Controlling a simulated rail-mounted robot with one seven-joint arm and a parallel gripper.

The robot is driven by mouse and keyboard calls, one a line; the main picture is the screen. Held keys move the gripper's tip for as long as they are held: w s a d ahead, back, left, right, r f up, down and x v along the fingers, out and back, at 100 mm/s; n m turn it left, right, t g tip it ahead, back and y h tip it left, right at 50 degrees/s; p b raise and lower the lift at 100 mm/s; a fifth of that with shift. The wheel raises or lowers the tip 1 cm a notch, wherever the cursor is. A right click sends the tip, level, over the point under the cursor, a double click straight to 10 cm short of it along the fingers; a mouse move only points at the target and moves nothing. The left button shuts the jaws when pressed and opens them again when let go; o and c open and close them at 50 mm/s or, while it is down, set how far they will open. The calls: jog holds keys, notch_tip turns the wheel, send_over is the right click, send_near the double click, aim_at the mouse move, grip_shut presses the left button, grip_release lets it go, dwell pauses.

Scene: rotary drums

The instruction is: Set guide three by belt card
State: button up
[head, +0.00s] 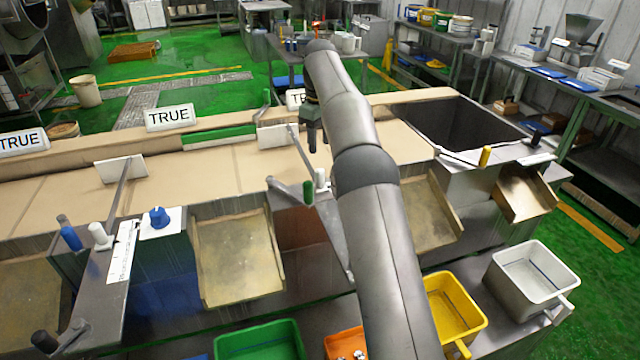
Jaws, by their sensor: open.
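My gripper (312,140) hangs fingers-down over the tan belt (230,170), beside the middle guide's white plate (278,135), empty; contact cannot be told. A green-handled lever (308,193) stands nearer, at the belt's front edge. A left guide has a white plate (120,168) on a grey bar, with a blue handle (71,238) near it. A yellow-handled lever (485,156) is at the right. White cards reading TRUE (170,117) stand along the back rail; one behind my arm is partly hidden. No guide numbers are legible.
A blue knob (158,217) and a white marked strip (122,252) are at front left. Sloping chutes (238,255) lead toward green (260,342), orange (346,343), yellow (453,306) and white (532,275) bins. A dark open pit (460,125) is at right. My arm crosses the middle.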

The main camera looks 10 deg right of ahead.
aim_at(320, 170)
notch_tip(320, 170, down, 12)
jog(key=shift+f, duration=0.25)
